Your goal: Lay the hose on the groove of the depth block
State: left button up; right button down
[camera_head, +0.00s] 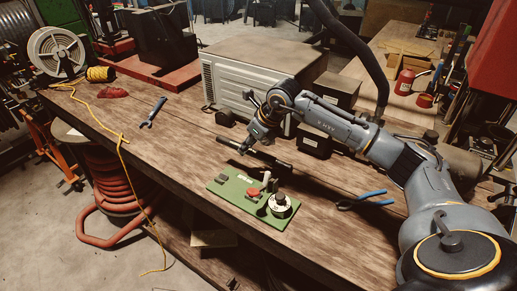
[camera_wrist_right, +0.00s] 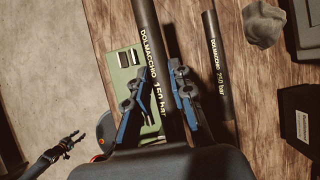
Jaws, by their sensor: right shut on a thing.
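The hose runs lengthwise between the fingers, above the table. In the head view the gripper (camera_head: 244,149) is over the table behind the green board (camera_head: 232,199). The board carries small grey pieces (camera_head: 220,178), a red part and a round black-and-white part. I cannot make out the depth block's groove. In the wrist view the held hose passes over the board's edge (camera_wrist_right: 117,89). A black hand-like end at lower left (camera_wrist_right: 66,146) seems to be my left gripper; its fingers are unclear.
A second black hose, marked "250 bar" (camera_wrist_right: 217,65), lies on the wooden table beside the held one. Blue-handled pliers (camera_head: 366,198) lie right of the board. A large grey machine (camera_head: 237,82) and black boxes stand behind. A wrench (camera_head: 153,112) lies left; table there is mostly clear.

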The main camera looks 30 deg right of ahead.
jog(key=a+r, duration=0.1)
jog(key=a, duration=0.6)
jog(key=f+b, duration=0.1)
jog(key=f, duration=0.1)
jog(key=f+b, duration=0.1)
jog(key=f, duration=0.1)
jog(key=s+f+b, duration=0.1)
jog(key=f, duration=0.2)
jog(key=shift+b, duration=0.35)
jog(key=shift+f+b, duration=0.4)
dwell(0.4)
jog(key=shift+f+b, duration=0.5)
jog(key=shift+b, duration=0.6)
dwell(1.2)
jog(key=c, duration=1.1)
grip_release()
